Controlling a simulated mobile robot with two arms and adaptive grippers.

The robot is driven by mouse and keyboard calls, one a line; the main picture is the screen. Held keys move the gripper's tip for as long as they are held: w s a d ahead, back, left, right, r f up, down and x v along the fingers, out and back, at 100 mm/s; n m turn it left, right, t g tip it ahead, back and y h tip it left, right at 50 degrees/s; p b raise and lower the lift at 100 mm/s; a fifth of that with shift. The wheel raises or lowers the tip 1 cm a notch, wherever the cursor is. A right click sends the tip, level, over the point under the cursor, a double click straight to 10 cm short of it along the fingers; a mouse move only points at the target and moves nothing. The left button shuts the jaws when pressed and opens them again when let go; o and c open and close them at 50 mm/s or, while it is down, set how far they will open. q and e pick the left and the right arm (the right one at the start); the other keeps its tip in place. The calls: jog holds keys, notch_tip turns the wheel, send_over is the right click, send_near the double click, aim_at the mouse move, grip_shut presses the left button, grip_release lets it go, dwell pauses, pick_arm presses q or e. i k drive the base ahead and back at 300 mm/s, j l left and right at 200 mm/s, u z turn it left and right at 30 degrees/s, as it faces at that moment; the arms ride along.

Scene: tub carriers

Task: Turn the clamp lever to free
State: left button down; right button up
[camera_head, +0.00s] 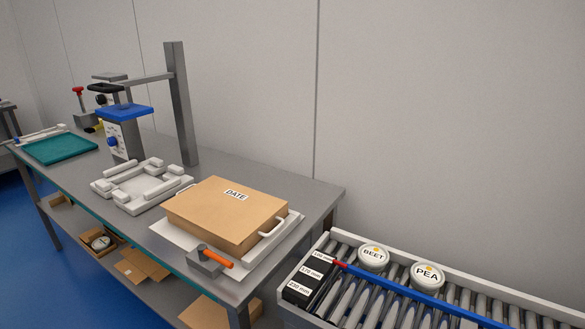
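A lever with an orange handle (217,258) sits on a small grey block (203,265) at the table's front edge. It looks like the clamp lever, and its handle lies nearly flat, pointing to the right. Beside it, a tan box (222,215) labelled DATE rests on a white tray (171,236) with white handles. I cannot tell whether the clamp touches the tray. Neither of my grippers shows in the head view.
A grey post with an arm (180,105) and a blue-topped device (122,130) stand behind a white fixture (128,188). At right, a roller conveyor (465,310) holds tubs labelled BEET (373,256) and PEA (426,276), black blocks (303,290) and a blue bar (425,299). A green tray (60,148) lies far left.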

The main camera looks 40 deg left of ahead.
aim_at(204, 254)
jog(key=u, duration=1.75)
